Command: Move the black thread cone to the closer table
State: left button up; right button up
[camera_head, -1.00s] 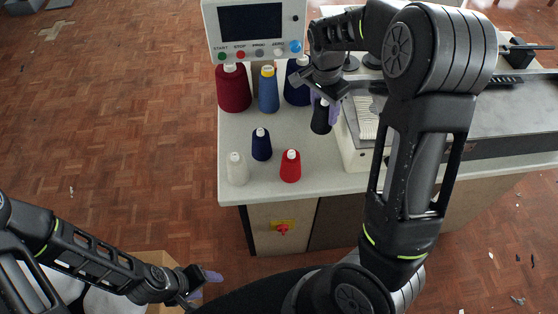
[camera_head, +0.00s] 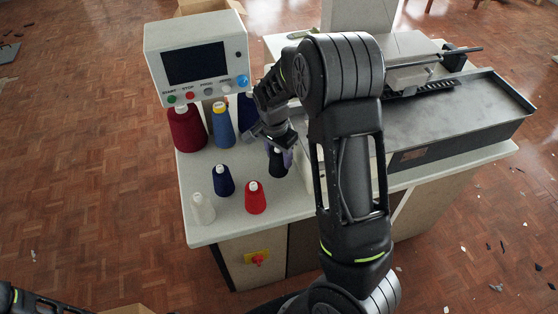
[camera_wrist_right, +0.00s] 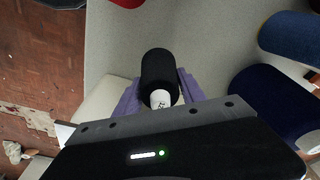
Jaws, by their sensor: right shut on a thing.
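The black thread cone (camera_head: 278,165) is at the right gripper, over the grey table (camera_head: 290,205) near the base of the machine. My right gripper (camera_head: 277,150) is shut on it from above. In the right wrist view the black cone (camera_wrist_right: 159,72) with its white tip sits between the purple finger pads. I cannot tell whether its base touches the table. My left gripper is out of view; only a bit of its arm shows at the bottom left. No second table is clearly visible.
Red (camera_head: 255,199), navy (camera_head: 223,181) and white (camera_head: 203,209) cones stand near the table's front. Dark red (camera_head: 186,128) and blue (camera_head: 222,126) cones stand behind them, under the control panel (camera_head: 197,62). The machine bed (camera_head: 440,115) fills the right side. Cardboard shows at the bottom left.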

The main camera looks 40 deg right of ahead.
aim_at(279, 162)
jog(key=shift+f, duration=1.35)
jog(key=shift+f, duration=0.25)
jog(key=o, duration=1.5)
jog(key=shift+r, duration=0.1)
jog(key=shift+c, duration=0.2)
jog(key=r, duration=0.4)
jog(key=a+r, duration=0.1)
jog(key=r, duration=0.7)
jog(key=shift+s+a+r+b, duration=0.15)
jog(key=shift+a+b, duration=0.05)
jog(key=shift+b, duration=0.15)
